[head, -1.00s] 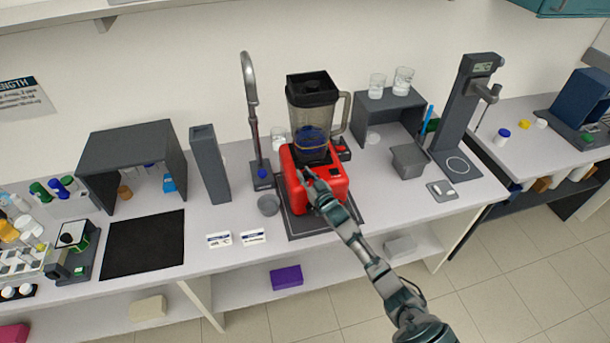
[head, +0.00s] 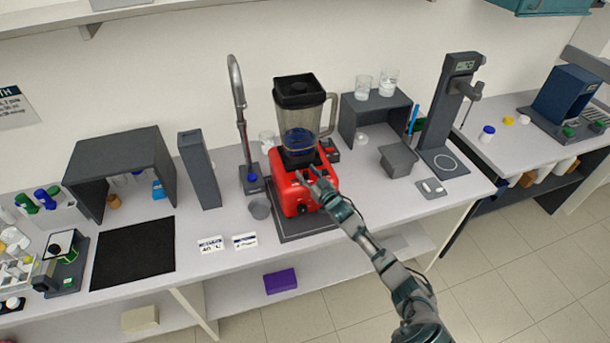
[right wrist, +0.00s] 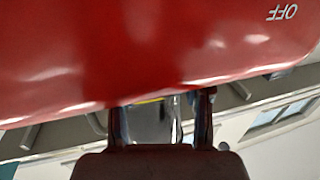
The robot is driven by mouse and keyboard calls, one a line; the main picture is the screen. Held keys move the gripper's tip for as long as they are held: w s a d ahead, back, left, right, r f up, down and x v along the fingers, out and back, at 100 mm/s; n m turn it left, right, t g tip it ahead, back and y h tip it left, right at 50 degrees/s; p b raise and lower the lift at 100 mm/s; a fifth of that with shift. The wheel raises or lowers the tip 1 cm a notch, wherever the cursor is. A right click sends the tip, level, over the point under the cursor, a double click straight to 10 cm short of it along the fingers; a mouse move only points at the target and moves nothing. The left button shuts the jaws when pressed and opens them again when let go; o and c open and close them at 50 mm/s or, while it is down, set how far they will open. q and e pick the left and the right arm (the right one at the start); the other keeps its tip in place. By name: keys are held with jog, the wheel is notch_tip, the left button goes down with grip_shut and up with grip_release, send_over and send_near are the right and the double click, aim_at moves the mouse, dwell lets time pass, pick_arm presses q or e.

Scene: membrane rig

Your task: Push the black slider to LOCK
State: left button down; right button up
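The red blender base (head: 287,196) stands on a dark mat on the bench, with a clear jug (head: 298,125) under a black lid on top. A dark round knob (head: 303,210) is low on its front. I cannot make out the black slider or a LOCK mark in either view. My right gripper (head: 308,176) is in front of the base's upper front, its fingers apart and empty. In the right wrist view the fingers (right wrist: 160,118) are apart below a red surface (right wrist: 150,50) with "OFF" upside down; contact is unclear. My left gripper is out of view.
A dark shelf stand (head: 371,118) with beakers and a grey bin (head: 398,160) are to the right.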

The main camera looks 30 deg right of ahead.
jog(key=shift+d+f, duration=0.1)
jog(key=shift+d, duration=0.1)
jog(key=shift+s+f, duration=0.1)
jog(key=shift+s, duration=0.2)
jog(key=s, duration=1.1)
jog(key=shift+s+d, duration=0.2)
jog(key=shift+d, duration=0.05)
jog(key=shift+a, duration=0.2)
